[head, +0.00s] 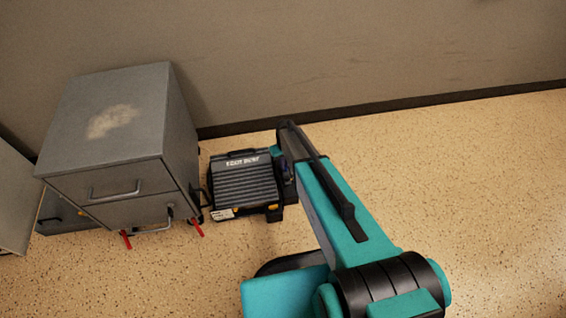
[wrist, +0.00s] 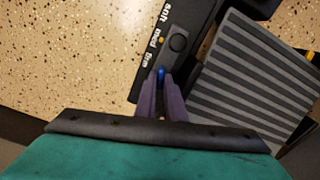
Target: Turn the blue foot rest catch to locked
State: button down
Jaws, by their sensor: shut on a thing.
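The foot rest (head: 243,183) is a dark, ribbed block with "FOOT REST" lettering on the floor; its ribbed top (wrist: 252,85) fills the right of the wrist view. The small blue catch (wrist: 161,72) shows at its side, between the tips of my gripper (wrist: 161,84). The purple-grey fingers are shut on it and cover most of it, so its exact setting cannot be read. In the head view, my arm partly hides the foot rest's right side.
A grey drawer cabinet (head: 120,150) with red-tipped feet stands close left of the foot rest. The wall is behind; speckled floor (head: 450,180) is clear to the right.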

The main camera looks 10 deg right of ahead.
jog(key=shift+d+m+p, duration=0.2)
jog(key=shift+m+p, duration=0.3)
jog(key=shift+m, duration=1)
jog(key=c, duration=1.8)
grip_release()
jog(key=shift+c, duration=0.2)
jog(key=shift+a, duration=0.1)
notch_tip(320, 180, up, 14)
jog(key=p, duration=0.2)
jog(key=shift+f, duration=0.15)
